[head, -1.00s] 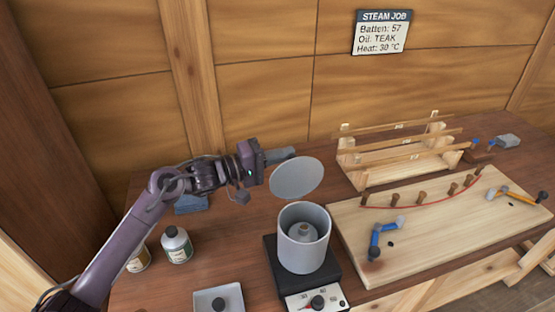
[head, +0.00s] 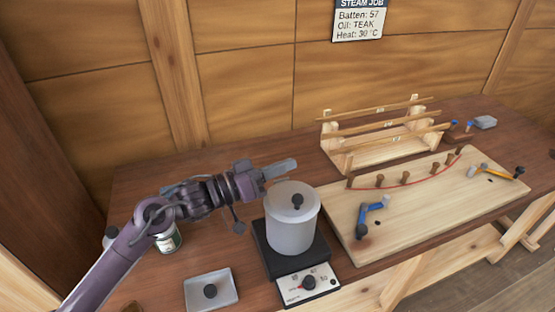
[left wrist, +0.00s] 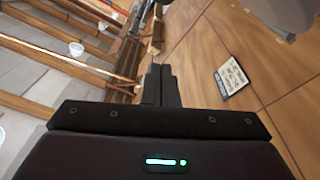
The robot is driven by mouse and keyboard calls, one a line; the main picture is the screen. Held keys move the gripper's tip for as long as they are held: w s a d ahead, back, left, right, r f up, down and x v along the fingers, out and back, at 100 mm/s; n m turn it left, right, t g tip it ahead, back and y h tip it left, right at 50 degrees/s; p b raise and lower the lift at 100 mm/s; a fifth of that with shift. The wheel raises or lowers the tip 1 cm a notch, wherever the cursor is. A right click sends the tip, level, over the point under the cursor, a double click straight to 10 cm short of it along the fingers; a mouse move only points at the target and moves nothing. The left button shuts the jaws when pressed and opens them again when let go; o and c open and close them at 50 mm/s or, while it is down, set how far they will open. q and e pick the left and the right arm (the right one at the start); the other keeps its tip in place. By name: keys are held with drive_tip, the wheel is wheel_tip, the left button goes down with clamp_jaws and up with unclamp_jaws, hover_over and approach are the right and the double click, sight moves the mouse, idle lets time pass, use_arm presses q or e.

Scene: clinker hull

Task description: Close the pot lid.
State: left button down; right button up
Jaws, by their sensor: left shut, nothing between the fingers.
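The pot (head: 291,232) is a light grey cylinder on a black hot plate in the middle of the head view. My left gripper (head: 284,167) is shut and empty, just behind and above the lid's far edge. The left wrist view shows its two dark fingers (left wrist: 161,85) pressed together with nothing between them. My right gripper is in neither view.
The hot plate (head: 262,242) has a dial panel in front. A pegged board (head: 400,222) and a batten rack (head: 347,153) are at right.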

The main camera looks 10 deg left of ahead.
sight(289, 212)
use_arm(q)
drive_tip(key=s+f+m+b, duration=0.1)
drive_tip(key=s+d+f+m+b, duration=0.1)
drive_tip(key=m, duration=0.1)
drive_tip(key=shift+d+f+h, duration=0.1)
drive_tip(key=shift+f+h, duration=0.05)
drive_tip(key=shift+h, duration=0.15)
drive_tip(key=m, duration=0.1)
drive_tip(key=s+f+m+b, duration=0.1)
drive_tip(key=shift+d+f+m+g, duration=0.15)
drive_tip(key=shift+d+m+g, duration=0.15)
drive_tip(key=shift+d+g, duration=0.1)
drive_tip(key=shift+s+d+f+b, duration=0.2)
drive_tip(key=shift+s+f+b, duration=0.1)
drive_tip(key=shift+f+b, duration=0.15)
drive_tip(key=shift+f, duration=0.1)
